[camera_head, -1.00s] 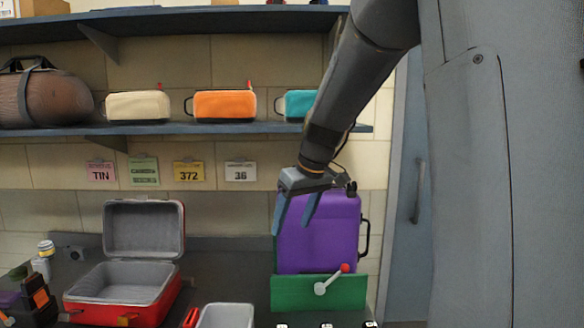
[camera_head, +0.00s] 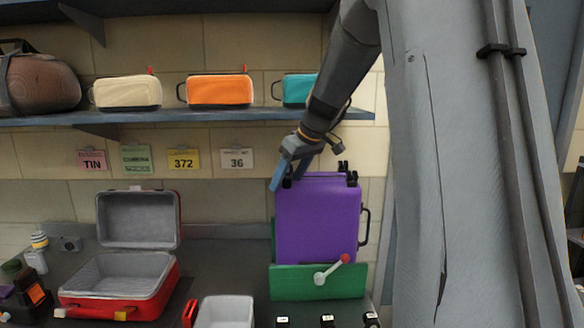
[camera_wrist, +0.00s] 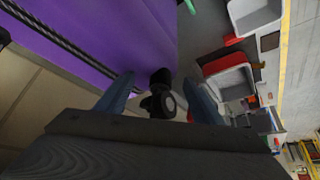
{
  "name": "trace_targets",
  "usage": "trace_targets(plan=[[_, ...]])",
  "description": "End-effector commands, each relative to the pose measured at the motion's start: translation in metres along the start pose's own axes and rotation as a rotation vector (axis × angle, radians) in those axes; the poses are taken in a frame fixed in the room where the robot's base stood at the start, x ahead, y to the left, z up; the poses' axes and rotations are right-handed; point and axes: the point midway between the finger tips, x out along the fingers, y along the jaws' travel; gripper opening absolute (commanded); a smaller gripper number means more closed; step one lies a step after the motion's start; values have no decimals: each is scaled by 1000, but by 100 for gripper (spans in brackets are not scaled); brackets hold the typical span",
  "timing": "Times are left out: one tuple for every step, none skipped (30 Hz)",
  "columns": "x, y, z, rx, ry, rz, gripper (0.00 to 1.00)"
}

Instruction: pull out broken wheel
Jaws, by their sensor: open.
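A purple suitcase (camera_head: 318,222) stands with its wheels up, in a green holder (camera_head: 340,287) with a red-knobbed lever (camera_head: 331,270). Black wheels (camera_head: 348,176) show at its top right. My gripper (camera_head: 288,178) is at the suitcase's top left corner, fingers pointing down. In the wrist view, a black wheel (camera_wrist: 161,98) lies between the open fingers (camera_wrist: 160,97), with a visible gap on both sides. The purple shell (camera_wrist: 110,35) fills the upper left there. I cannot tell from these frames whether this wheel is broken.
An open red case (camera_head: 122,305) and a pale grey bin (camera_head: 226,311) stand to the left. A shelf (camera_head: 200,118) with several bags runs above, close to my arm. Small black items (camera_head: 327,321) line the front edge. Dark counter lies free between bin and holder.

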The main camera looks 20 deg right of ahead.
Motion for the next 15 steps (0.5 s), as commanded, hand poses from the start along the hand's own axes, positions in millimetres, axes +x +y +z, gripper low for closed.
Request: trace_targets(plan=[[3, -1, 0, 0, -1, -1, 61], [5, -1, 0, -1, -1, -1, 61], [7, -1, 0, -1, -1, -2, 61], [8, -1, 0, -1, -1, -2, 61], [8, -2, 0, -2, -1, -2, 61], [9, -2, 0, -2, -1, -1, 61], [9, -2, 0, -2, -1, -1, 61], [9, -2, 0, -2, -1, -1, 61], [9, -2, 0, -2, -1, -1, 61], [9, -2, 0, -2, -1, -1, 61], [9, -2, 0, -2, -1, -1, 61], [9, -2, 0, -2, -1, -1, 60], [9, -2, -1, -2, -1, -1, 55], [9, -2, -1, -2, -1, -1, 50], [9, -2, -1, -2, -1, -1, 43]])
